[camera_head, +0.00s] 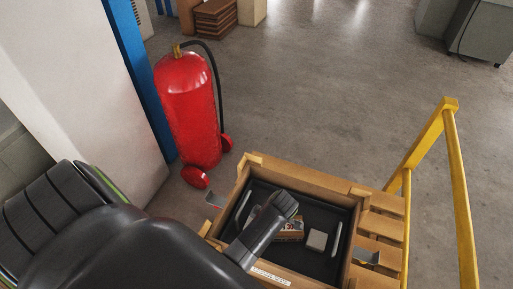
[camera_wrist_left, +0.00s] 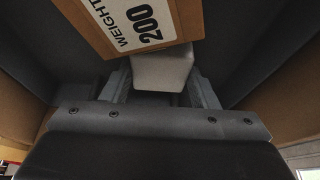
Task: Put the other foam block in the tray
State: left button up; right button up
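The black tray (camera_head: 262,190) sits inside a wooden crate at the lower middle of the head view. A pale grey foam block (camera_head: 317,240) lies in its right part. My left gripper is down over the tray; in the head view its wrist hides the fingers. In the left wrist view, a pale foam block (camera_wrist_left: 162,72) fills the gap between the fingertips of my left gripper (camera_wrist_left: 162,90), which look shut on its sides. A brown box (camera_wrist_left: 108,28) labelled WEIGHT 200 is just beyond it; it also shows in the head view (camera_head: 291,231), partly covered. My right gripper is not in view.
The wooden crate (camera_head: 300,176) surrounds the tray with raised walls. A yellow rail (camera_head: 463,190) stands to its right. A red fire extinguisher (camera_head: 188,105) stands behind it to the left, beside a blue post (camera_head: 139,75). The floor behind the crate is clear.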

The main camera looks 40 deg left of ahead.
pick_arm(q)
jog(key=o, duration=0.4)
jog(key=shift+r, duration=0.15)
jog(key=p+v, duration=0.4)
jog(key=v, duration=0.1)
jog(key=shift+r+p, duration=0.1)
jog(key=shift+p, duration=0.2)
jog(key=shift+w+d+r, duration=0.1)
jog(key=shift+d+r, duration=0.15)
jog(key=shift+r, duration=0.05)
jog(key=shift+d+r, duration=0.25)
jog(key=shift+r, duration=0.45)
jog(key=shift+a, duration=0.1)
